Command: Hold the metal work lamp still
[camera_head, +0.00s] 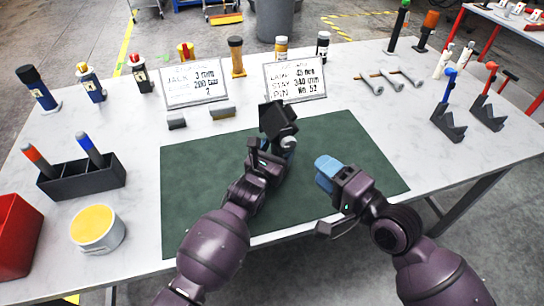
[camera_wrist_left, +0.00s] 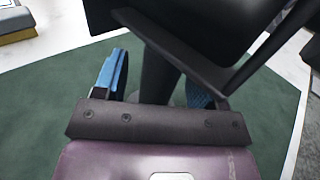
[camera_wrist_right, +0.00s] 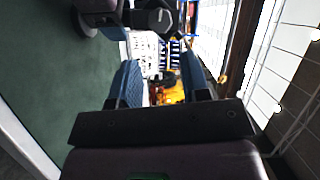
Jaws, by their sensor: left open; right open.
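The metal work lamp stands on the green mat (camera_head: 210,190), its black boxy head (camera_head: 278,119) raised. My left gripper (camera_head: 270,157) is at the lamp, just below the head and partly hidden by its own arm. In the left wrist view, my open left gripper (camera_wrist_left: 160,88) has a blue-padded finger on each side of the lamp's dark stem (camera_wrist_left: 158,70). The lamp head (camera_wrist_left: 195,25) spans the top there. My right gripper (camera_head: 328,172) is open to the right of the lamp, above the mat. The right wrist view shows nothing between its fingers (camera_wrist_right: 160,85).
Two printed signs (camera_head: 295,78) and grey blocks (camera_head: 222,112) stand behind the mat. A black holder with markers (camera_head: 80,182), a yellow-topped tin (camera_head: 97,230) and a red bin (camera_head: 15,235) are at left. Dark brackets (camera_head: 448,124) stand at right. The mat's right part is clear.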

